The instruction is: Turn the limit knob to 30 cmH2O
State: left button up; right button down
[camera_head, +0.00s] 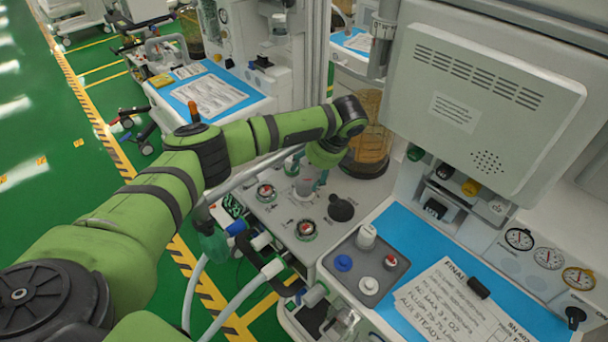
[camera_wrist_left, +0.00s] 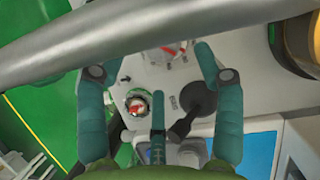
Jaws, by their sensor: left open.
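The limit knob appears to be the pale, clear-rimmed knob (camera_head: 305,186) on the grey panel; its lettering and setting are too small to read. It also shows at the top of the left wrist view (camera_wrist_left: 170,52), partly cut off by a grey bar. My left gripper (camera_head: 308,177) hangs over this knob with its teal fingers spread. In the left wrist view, the fingers (camera_wrist_left: 155,62) are apart, with nothing held between them. I cannot tell whether a finger touches the knob. My right gripper is not in view.
Two red-centred dials (camera_head: 265,192) (camera_head: 305,230) and a black knob (camera_head: 341,208) sit close by. A grey tube (camera_wrist_left: 110,40) crosses the left wrist view.

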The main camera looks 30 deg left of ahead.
aim_at(304, 179)
pick_arm(q)
jog(key=x, duration=0.3)
jog(key=shift+a+f, duration=0.2)
jog(key=shift+f, duration=0.1)
jog(key=shift+w+f, duration=0.1)
jog(key=shift+f, duration=0.2)
jog(key=shift+a, duration=0.1)
jog(key=c, duration=1.1)
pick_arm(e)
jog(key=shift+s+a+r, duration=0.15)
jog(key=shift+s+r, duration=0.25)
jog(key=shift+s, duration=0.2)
pick_arm(q)
jog(key=shift+w+n+g+p, duration=0.1)
jog(key=shift+n+g+p, duration=0.2)
jog(key=shift+n, duration=0.6)
jog(key=n+g+b, duration=0.1)
jog(key=n, duration=0.1)
jog(key=shift+n, duration=0.4)
jog(key=shift+w+a+r, duration=0.1)
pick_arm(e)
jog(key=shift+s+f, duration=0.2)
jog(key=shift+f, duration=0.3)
